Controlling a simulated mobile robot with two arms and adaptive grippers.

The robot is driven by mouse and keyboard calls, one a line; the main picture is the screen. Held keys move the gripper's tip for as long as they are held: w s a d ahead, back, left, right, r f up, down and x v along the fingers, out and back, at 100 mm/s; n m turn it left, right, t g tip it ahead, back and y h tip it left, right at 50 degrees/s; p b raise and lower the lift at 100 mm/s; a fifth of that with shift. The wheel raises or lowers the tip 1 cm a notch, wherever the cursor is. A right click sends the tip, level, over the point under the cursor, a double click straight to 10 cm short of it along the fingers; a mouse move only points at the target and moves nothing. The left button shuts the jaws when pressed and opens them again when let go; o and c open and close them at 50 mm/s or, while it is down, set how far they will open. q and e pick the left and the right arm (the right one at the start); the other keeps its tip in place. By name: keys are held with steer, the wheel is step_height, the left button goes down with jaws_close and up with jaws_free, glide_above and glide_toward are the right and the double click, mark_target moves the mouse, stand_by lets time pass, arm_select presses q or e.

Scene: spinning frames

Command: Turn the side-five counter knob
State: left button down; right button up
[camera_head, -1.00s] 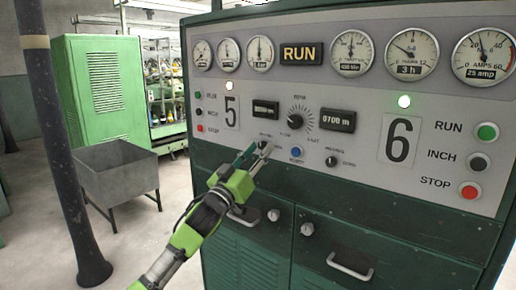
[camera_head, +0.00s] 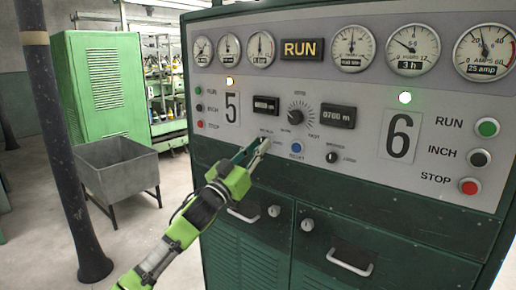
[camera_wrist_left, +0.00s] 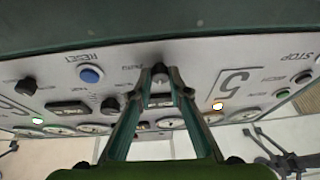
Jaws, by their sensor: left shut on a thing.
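The control panel has a large "5" plate (camera_head: 232,107) on its left, with the side-five counter window (camera_head: 265,105) next to it. My left gripper (camera_head: 258,148) is at the panel below that window. In the left wrist view my left gripper (camera_wrist_left: 160,76) has its two fingers closed in on a small black knob (camera_wrist_left: 159,70), the side-five counter knob. In the head view the fingers mostly hide this knob. My right gripper is not in view.
A blue reset button (camera_head: 296,147) and a large speed dial (camera_head: 296,114) are close to the right of my left gripper. The side-six knob (camera_head: 332,157) is further right. Drawer handles (camera_head: 350,263) stick out below. A grey bin (camera_head: 118,170) stands at left.

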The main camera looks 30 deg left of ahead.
arm_select(q)
steer(key=m+h, duration=0.1)
steer(key=m, duration=0.1)
steer(key=m+h, duration=0.2)
steer(key=m, duration=0.1)
steer(key=shift+a+r+m+g, duration=0.15)
steer(key=shift+a+m+g, duration=0.05)
steer(key=shift+m+g, duration=0.1)
steer(key=m+h+p, duration=0.1)
steer(key=m, duration=0.2)
steer(key=m+g+h, duration=0.1)
steer(key=m+h, duration=0.1)
steer(key=m, duration=0.1)
steer(key=shift+a+r+p, duration=0.2)
steer(key=shift+p, duration=0.15)
steer(key=m+g+p, duration=0.1)
steer(key=m, duration=0.2)
steer(key=m+g+h+p, duration=0.1)
steer(key=m, duration=0.2)
steer(key=shift+a+r, duration=0.1)
steer(key=shift+r, duration=0.05)
steer(key=shift+m+g+h+p, duration=0.5)
steer(key=shift+m+g+p, duration=0.4)
steer(key=shift+m+p, duration=0.75)
steer(key=shift+m, duration=0.45)
steer(key=c, duration=1.9)
jaws_free()
